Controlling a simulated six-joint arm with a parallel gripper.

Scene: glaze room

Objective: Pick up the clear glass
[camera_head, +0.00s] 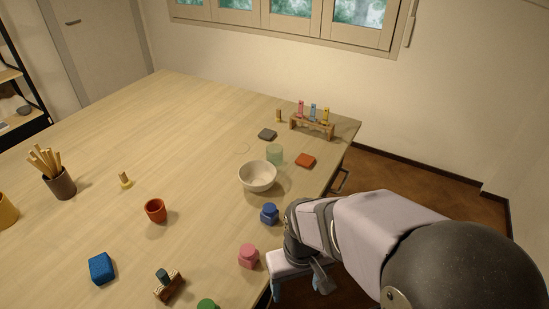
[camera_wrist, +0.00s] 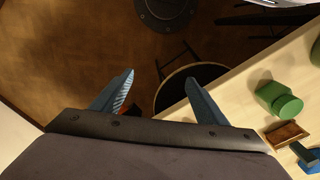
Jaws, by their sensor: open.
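A pale green see-through glass (camera_head: 274,154) stands upright on the table (camera_head: 190,120), just behind a white bowl (camera_head: 258,177). A faint ring-shaped outline (camera_head: 242,148) shows left of it; I cannot tell whether this is a fully clear glass or a mark. My gripper (camera_head: 298,285) is open and empty, beside the table's right edge, well in front of the glass. The wrist view shows its blue fingers apart (camera_wrist: 160,78) over the floor. Neither the glass nor the ring shows in the wrist view.
A red-orange block (camera_head: 305,160), a grey block (camera_head: 267,134) and a rack (camera_head: 312,126) with coloured vials surround the glass. Blue (camera_head: 269,213) and pink (camera_head: 248,256) jars stand near the right edge. The table's middle left of the ring is clear.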

